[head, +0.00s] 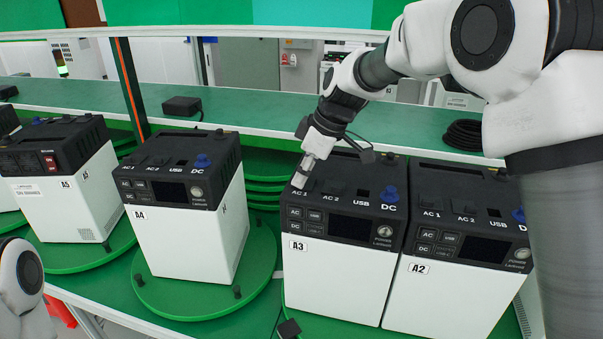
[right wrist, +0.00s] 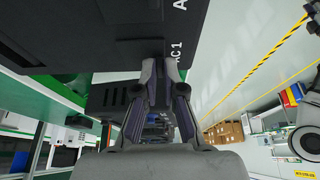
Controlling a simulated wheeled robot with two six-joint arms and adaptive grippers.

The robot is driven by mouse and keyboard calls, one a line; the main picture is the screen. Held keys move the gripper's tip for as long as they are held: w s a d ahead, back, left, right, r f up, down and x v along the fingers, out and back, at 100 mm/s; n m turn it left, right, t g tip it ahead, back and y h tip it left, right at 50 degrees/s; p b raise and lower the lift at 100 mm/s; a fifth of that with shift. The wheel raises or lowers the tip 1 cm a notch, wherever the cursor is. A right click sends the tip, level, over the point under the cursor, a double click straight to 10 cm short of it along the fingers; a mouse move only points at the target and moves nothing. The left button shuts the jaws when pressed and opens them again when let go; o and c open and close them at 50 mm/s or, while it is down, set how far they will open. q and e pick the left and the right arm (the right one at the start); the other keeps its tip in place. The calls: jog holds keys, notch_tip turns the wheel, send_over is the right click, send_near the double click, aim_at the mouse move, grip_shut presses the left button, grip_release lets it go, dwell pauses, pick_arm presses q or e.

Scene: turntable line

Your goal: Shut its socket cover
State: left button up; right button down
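The white and black power unit A3 (head: 333,267) stands upright at the centre of the head view. Its black top carries AC 1, AC 2 and USB sockets and a blue DC cap (head: 389,195). My right gripper (head: 301,182) points down at the AC 1 socket area, at or just above the top. Its fingertips look closed together, with nothing seen between them. In the right wrist view, the fingers (right wrist: 154,68) converge beside the "AC 1" lettering. They hide the AC 1 cover, so I cannot tell its position. My left gripper is out of view.
Unit A2 (head: 452,290) stands close to the right of A3. Unit A4 (head: 190,239) is on a green turntable (head: 182,299) to the left, with A5 (head: 66,211) beyond. A black box (head: 182,106) and coiled cable (head: 464,134) lie on the back green shelf.

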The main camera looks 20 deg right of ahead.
jog(key=shift+s+a+f, duration=0.1)
jog(key=shift+s+a, duration=0.1)
jog(key=shift+s, duration=0.05)
jog(key=shift+w+d+f, duration=0.2)
jog(key=shift+d, duration=0.05)
jog(key=c, duration=1.7)
grip_release()
jog(key=shift+s+a+r, duration=0.1)
jog(key=shift+s+a, duration=0.05)
jog(key=o, duration=0.4)
jog(key=shift+a+r, duration=0.1)
jog(key=shift+a, duration=0.05)
jog(key=shift+d+r, duration=0.2)
jog(key=v, duration=1.1)
jog(key=shift+r, duration=0.25)
